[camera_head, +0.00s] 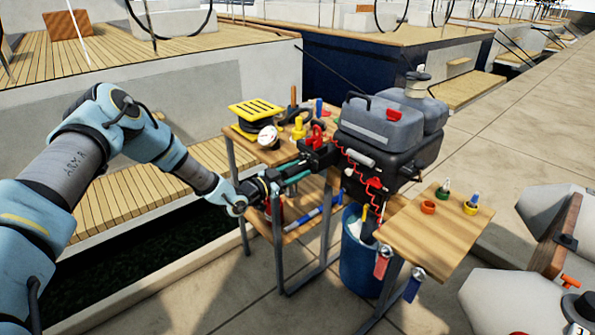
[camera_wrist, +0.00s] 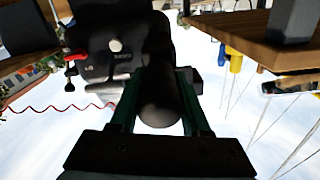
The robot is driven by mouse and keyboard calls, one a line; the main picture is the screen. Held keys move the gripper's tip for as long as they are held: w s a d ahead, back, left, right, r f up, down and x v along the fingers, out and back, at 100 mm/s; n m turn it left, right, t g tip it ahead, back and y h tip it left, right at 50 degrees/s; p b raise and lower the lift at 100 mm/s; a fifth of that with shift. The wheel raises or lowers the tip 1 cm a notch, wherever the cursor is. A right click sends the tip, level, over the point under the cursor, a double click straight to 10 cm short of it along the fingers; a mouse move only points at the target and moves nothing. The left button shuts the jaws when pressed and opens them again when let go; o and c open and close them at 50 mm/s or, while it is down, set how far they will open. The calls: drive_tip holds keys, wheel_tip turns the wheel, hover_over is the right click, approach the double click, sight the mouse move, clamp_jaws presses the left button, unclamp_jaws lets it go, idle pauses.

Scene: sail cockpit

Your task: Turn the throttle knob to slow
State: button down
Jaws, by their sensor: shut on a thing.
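The throttle knob (camera_wrist: 160,100) is a dark, rounded cylinder at the middle of the wrist view. My gripper (camera_wrist: 158,100) has its two green fingers on either side of it and is shut on it. In the head view, my gripper (camera_head: 297,172) reaches the left end of the black arm (camera_head: 318,154) of the outboard motor. The knob is hard to make out there, between the fingers. Behind the knob in the wrist view is a dark panel (camera_wrist: 100,68) with a pale round button and small white lettering. Any slow mark is too dark to read.
The grey and black outboard motor (camera_head: 390,125) stands at the bench. A red coiled cord (camera_head: 350,165) hangs from it. A yellow slatted thing (camera_head: 256,112) and tools lie on the wooden bench. A blue bucket (camera_head: 358,262) stands below, and a small side table (camera_head: 440,238) is at right.

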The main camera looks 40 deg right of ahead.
drive_tip(key=shift+f+b, duration=0.15)
drive_tip(key=shift+b, duration=0.35)
drive_tip(key=shift+f+n+b, duration=0.1)
drive_tip(key=shift+n+b, duration=0.5)
drive_tip(key=shift+b, duration=0.25)
drive_tip(key=shift+n+b, duration=0.8)
drive_tip(key=shift+b, duration=0.3)
drive_tip(key=n+b, duration=0.2)
drive_tip(key=shift+b, duration=0.3)
drive_tip(key=shift+r+n+b, duration=0.2)
drive_tip(key=shift+n+b, duration=0.85)
drive_tip(key=shift+n, duration=0.45)
drive_tip(key=shift+c, duration=1.8)
unclamp_jaws()
